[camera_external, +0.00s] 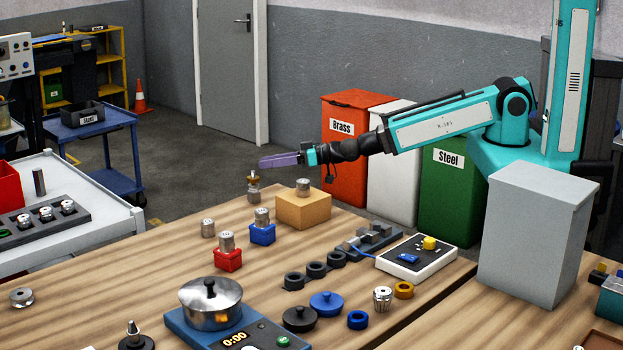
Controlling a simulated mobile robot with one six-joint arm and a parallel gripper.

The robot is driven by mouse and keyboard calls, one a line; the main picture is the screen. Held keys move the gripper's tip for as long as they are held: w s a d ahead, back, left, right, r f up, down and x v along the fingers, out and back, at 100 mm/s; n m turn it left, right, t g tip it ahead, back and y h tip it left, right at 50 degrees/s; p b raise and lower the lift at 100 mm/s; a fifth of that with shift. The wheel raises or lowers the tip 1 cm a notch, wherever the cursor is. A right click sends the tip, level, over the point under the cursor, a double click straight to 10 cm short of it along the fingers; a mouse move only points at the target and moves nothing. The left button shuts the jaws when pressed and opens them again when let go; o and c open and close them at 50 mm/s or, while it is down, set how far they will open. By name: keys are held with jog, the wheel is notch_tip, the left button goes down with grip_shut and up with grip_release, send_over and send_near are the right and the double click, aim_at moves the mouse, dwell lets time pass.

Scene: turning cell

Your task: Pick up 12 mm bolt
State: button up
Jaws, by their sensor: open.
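I cannot tell which part is the 12 mm bolt; no label for it is legible. Several small metal parts stand on the wooden table (130,265). A slim metal part (254,190) stands near the far edge, just below and left of my fingertips. Knurled metal cylinders stand on a tan block (303,211), a blue block (262,234) and a red block (228,260). Another metal cylinder (208,228) stands to their left. My gripper (268,162) has purple fingers pointing left. It is open and empty, above the table's far edge, apart from the parts.
A metal pot (210,303) sits on a blue scale (185,335) at the front. Dark rings, a black-and-white control box (417,257) and a tall grey box (535,235) stand right. Brass (343,160) and Steel (447,200) bins stand behind. Free table lies left of the blocks.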

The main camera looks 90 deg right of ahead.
aim_at(253, 177)
jog(key=a+n+y, duration=0.1)
jog(key=a, duration=0.1)
jog(key=a+r+n+y+p, duration=0.1)
jog(key=a, duration=0.2)
jog(key=s+a+r+n+y, duration=0.1)
jog(key=a, duration=0.1)
jog(key=shift+a+t+p, duration=0.3)
jog(key=shift+a+p, duration=0.05)
jog(key=shift+a, duration=0.05)
jog(key=a+n+y, duration=0.1)
jog(key=a, duration=0.1)
jog(key=s+a+n+y, duration=0.1)
jog(key=a, duration=0.1)
jog(key=s+a+n+y+p, duration=0.1)
jog(key=a, duration=0.1)
jog(key=shift+s+a, duration=0.25)
jog(key=shift+a, duration=0.15)
jog(key=shift+f, duration=0.1)
jog(key=shift+w+f+b, duration=0.15)
jog(key=shift+w+b, duration=0.1)
jog(key=shift+b, duration=0.4)
jog(key=b+x, duration=0.1)
jog(key=b, duration=0.2)
jog(key=shift+w+a+b, duration=0.2)
jog(key=shift+w+b, duration=0.15)
jog(key=shift+b, duration=0.05)
jog(key=shift+w, duration=0.15)
jog(key=shift+w+a, duration=0.1)
jog(key=shift+w, duration=0.05)
